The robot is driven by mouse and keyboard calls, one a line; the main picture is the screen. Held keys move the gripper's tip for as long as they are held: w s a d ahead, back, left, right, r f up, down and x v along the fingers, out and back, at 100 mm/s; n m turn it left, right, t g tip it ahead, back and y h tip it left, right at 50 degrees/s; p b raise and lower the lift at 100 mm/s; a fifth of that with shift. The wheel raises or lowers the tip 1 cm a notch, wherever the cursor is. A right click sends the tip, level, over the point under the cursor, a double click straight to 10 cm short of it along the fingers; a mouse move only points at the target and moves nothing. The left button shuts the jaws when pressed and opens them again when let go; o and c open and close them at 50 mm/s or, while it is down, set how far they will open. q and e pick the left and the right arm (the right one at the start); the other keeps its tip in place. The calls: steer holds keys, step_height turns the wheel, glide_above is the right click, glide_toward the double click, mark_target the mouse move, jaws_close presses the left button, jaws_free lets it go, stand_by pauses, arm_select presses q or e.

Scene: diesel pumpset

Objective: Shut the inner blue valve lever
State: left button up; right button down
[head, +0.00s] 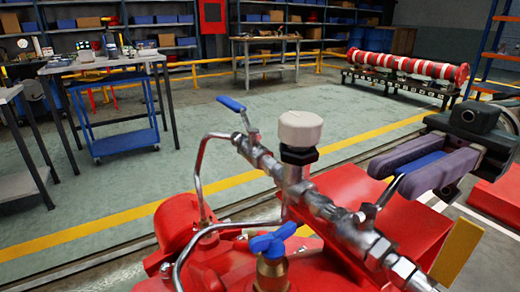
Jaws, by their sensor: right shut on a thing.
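A pipe manifold (322,205) with metal fittings runs diagonally over the red pumpset (215,262). One blue valve lever (231,103) stands at its far left end, pointing up and left, with nothing touching it. A second blue valve lever (420,162) is at the near right end; its metal stem leads down to the valve body. My right gripper (390,178) is shut on this second lever, with its purple-grey fingers on either side of the blue grip, partly hiding it. My left gripper is not in view.
A white round knob (300,128) tops the manifold between the two levers. A blue tap handle (272,240) on a brass body stands in front. A yellow plate (456,252) is below my right gripper. Workbenches and a blue cart (125,143) stand farther back.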

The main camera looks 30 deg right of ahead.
mark_target(445, 153)
stand_by(0.5)
steer(key=c, duration=0.8)
jaws_free()
steer(key=d+b, duration=0.6)
steer(key=b, duration=0.1)
steer(key=d+b, duration=0.3)
steer(key=b, duration=0.1)
steer(key=shift+w+d+f, duration=0.1)
steer(key=shift+w+d, duration=0.2)
steer(key=shift+d, duration=0.1)
